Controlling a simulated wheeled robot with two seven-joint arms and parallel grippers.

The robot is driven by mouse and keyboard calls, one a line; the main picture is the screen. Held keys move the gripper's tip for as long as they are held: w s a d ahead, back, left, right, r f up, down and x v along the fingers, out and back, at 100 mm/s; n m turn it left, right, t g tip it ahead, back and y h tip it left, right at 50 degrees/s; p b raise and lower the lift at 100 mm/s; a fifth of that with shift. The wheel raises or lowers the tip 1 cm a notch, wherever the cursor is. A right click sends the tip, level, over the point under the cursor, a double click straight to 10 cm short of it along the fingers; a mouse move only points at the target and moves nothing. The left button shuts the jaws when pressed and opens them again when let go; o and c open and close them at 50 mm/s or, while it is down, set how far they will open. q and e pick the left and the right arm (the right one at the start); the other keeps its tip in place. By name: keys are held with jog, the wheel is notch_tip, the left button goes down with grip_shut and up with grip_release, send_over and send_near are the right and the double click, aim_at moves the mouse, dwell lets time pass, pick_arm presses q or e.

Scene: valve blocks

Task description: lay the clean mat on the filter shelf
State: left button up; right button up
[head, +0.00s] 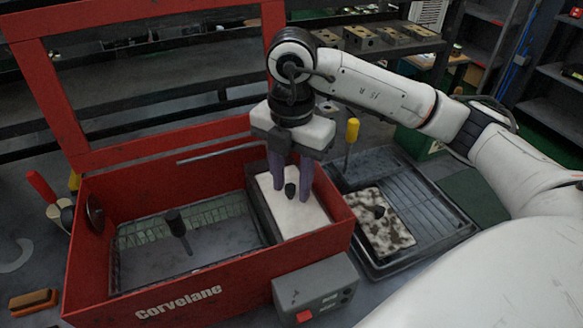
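The clean mat (297,217) is a pale slab with a black knob (290,192) on top. It lies flat at the right end of the red washer box (190,303), on the filter shelf (262,215), whose dark edge shows on its left. My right gripper (291,190) points down over the mat. Its two purple fingers are apart on either side of the knob, and I see a gap between them and it. My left gripper is not in view.
The box's red lid frame (160,150) stands open at the back. A black-handled tool (178,225) stands inside the box. The black tray (440,222) and a yellow-handled tool (351,132) are on the right. A grey control box (316,285) stands in front.

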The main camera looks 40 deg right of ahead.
aim_at(291, 185)
jog(key=shift+r, duration=0.5)
notch_tip(291, 185, up, 11)
jog(key=p, duration=0.1)
jog(key=shift+r, duration=0.1)
dwell(1.0)
